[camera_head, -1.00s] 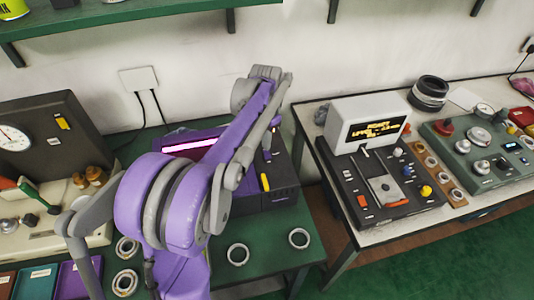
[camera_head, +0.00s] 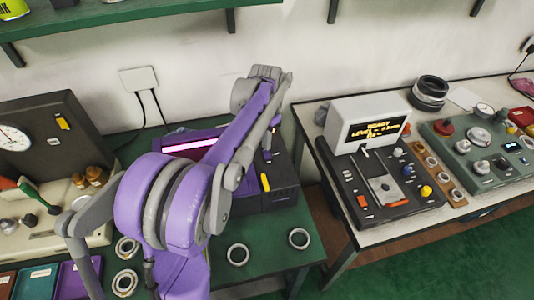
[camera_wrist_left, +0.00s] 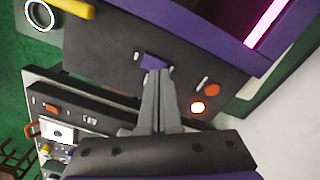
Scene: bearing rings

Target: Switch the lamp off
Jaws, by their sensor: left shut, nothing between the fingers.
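The lamp is a glowing pink tube (camera_head: 190,146) in the dark and purple box on the green table. The tube also shows at the top right of the left wrist view (camera_wrist_left: 264,24). In the head view my arm hides part of the box. My right gripper is not in view.
A yellow handle (camera_head: 265,183) sticks out from the box front. Several metal rings, one at the right (camera_head: 299,238), lie on the green table. A white-topped table (camera_head: 345,240) with a control panel and display (camera_head: 368,124) stands to the right, across a gap.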

